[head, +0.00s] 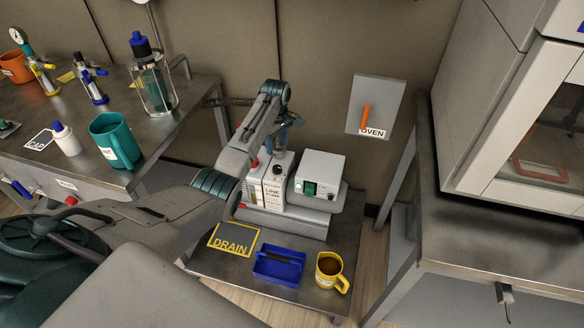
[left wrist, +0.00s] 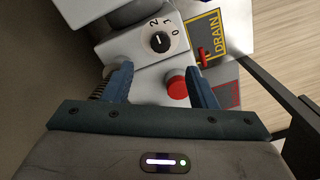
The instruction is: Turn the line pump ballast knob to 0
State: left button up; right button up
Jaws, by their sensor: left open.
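The line pump (head: 272,190) is a pale box with a printed label, standing on a low metal table. Its black knob (head: 278,171) is on the top; the left wrist view shows the knob (left wrist: 159,41) round with a white mark, ringed by the figures 0, 1 and 2. I cannot tell for sure which figure the mark faces. My left gripper (head: 290,121) is above the pump, partly hidden by its arm. In the left wrist view its fingers (left wrist: 160,85) are apart and empty, with the knob ahead, beyond the fingertips. My right gripper is out of view.
A red button (left wrist: 178,88) lies near the right finger in the wrist view. A white instrument box (head: 320,172) stands right of the pump. A DRAIN plate (head: 233,242), blue tray (head: 278,266) and yellow mug (head: 330,271) are in front. An OVEN panel (head: 378,105) is behind.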

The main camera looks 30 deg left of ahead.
aim_at(277, 168)
pick_arm(q)
notch_tip(277, 168, down, 10)
jog(key=shift+s+r+b, duration=0.15)
jog(key=shift+b, duration=0.6)
jog(key=shift+f, duration=0.45)
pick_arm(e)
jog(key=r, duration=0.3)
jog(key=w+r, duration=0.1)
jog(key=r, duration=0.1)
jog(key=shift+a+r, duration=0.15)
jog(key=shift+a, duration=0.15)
pick_arm(q)
jog(key=c, duration=1)
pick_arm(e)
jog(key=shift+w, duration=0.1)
